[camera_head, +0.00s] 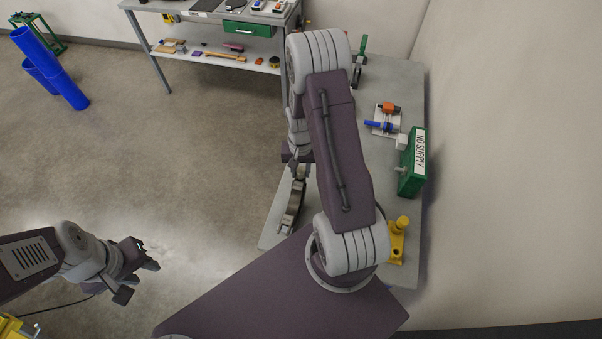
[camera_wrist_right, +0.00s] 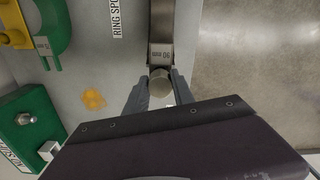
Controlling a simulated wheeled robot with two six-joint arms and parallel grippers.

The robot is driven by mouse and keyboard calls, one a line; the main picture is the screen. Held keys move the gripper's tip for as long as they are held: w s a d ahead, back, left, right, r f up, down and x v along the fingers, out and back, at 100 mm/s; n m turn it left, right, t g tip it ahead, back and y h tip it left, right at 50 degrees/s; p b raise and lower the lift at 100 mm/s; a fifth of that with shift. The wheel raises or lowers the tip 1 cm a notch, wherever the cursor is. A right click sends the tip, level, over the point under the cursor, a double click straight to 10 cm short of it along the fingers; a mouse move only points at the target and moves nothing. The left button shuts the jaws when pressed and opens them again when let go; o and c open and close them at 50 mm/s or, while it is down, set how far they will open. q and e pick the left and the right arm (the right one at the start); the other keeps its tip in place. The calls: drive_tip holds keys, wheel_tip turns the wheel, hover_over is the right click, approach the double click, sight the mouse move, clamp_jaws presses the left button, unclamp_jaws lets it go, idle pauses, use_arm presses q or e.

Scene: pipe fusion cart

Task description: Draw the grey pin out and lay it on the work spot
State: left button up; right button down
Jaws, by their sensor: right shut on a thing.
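My right gripper (camera_wrist_right: 156,88) is shut on a round grey pin (camera_wrist_right: 160,84), whose end face shows between the fingers. The pin is at the near end of a metal ring clamp (camera_wrist_right: 161,52) marked "90 mm". Whether the pin still sits in the clamp cannot be told. In the head view the clamp (camera_head: 293,205) lies near the bench's left edge, and my right gripper (camera_head: 299,172) is at its far end, partly hidden by my arm. A yellow-orange patch (camera_wrist_right: 92,99) on the bench lies left of the gripper. My left gripper (camera_head: 143,268) is open and empty above the floor.
The grey bench (camera_head: 385,85) holds a green "NO SUPPLY" box (camera_head: 411,165), a yellow stand (camera_head: 398,240) and a white plate with blue and orange parts (camera_head: 384,118). A "RING SPOT" label (camera_wrist_right: 117,20) is beside the clamp. Bench room around the patch is clear.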

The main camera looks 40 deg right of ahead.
drive_tip(key=shift+r+p, duration=2.4)
drive_tip(key=shift+r, duration=0.6)
drive_tip(key=shift+a, duration=0.1)
